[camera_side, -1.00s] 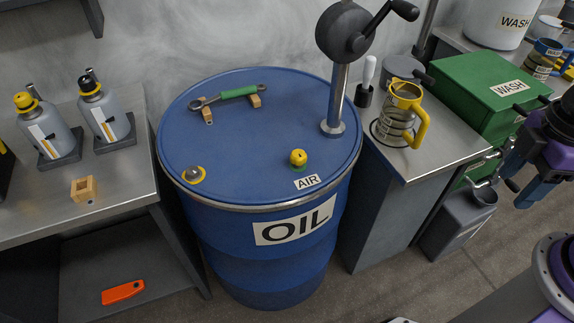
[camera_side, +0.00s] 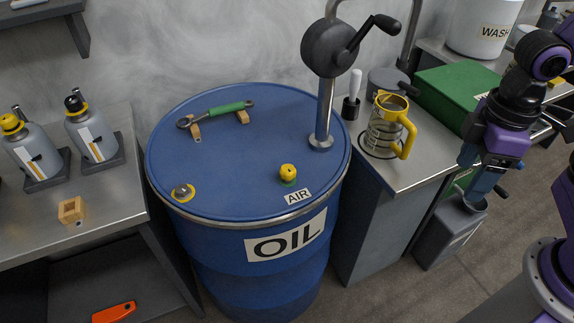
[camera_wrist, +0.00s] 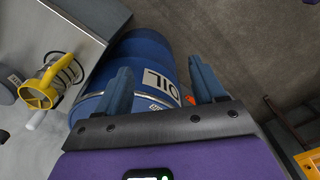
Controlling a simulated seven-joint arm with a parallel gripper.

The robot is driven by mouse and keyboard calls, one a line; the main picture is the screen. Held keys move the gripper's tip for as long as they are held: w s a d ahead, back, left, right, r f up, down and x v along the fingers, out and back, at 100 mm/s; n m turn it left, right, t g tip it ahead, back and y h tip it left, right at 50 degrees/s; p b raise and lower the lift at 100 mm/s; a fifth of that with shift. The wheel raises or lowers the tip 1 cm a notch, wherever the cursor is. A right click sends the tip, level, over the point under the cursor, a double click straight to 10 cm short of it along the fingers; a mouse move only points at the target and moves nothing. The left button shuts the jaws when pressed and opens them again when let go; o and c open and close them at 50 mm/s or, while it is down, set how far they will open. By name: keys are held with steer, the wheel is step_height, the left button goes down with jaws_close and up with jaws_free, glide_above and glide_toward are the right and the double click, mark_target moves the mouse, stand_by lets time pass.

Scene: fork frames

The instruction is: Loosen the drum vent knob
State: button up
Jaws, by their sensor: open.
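The yellow vent knob (camera_side: 288,172) stands on top of the blue oil drum (camera_side: 235,140), on a green base behind the AIR label (camera_side: 297,197). My gripper (camera_side: 478,196) is well to the right of the drum, past the steel side table, pointing down with its fingers apart and empty. In the wrist view my gripper (camera_wrist: 157,72) is open, with the drum (camera_wrist: 150,45) beyond its two blue fingers. The vent knob cannot be made out in the wrist view.
A crank pump (camera_side: 326,100) rises from the drum's right rear. A green-handled wrench (camera_side: 225,109) rests on wooden blocks on the lid. A yellow-handled jug (camera_side: 388,125) stands on the side table, between drum and gripper.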

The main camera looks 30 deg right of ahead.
steer(key=w+a+r+m, duration=0.2)
steer(key=w+a+m, duration=0.5)
steer(key=w+a, duration=0.8)
steer(key=m+h, duration=0.1)
steer(key=m, duration=0.8)
glide_toward(287, 167)
steer(key=shift+g, duration=0.4)
steer(key=f, duration=0.9)
steer(key=shift+d+f, duration=0.25)
steer(key=shift+d, duration=0.05)
steer(key=shift+n, duration=0.3)
steer(key=c, duration=1.1)
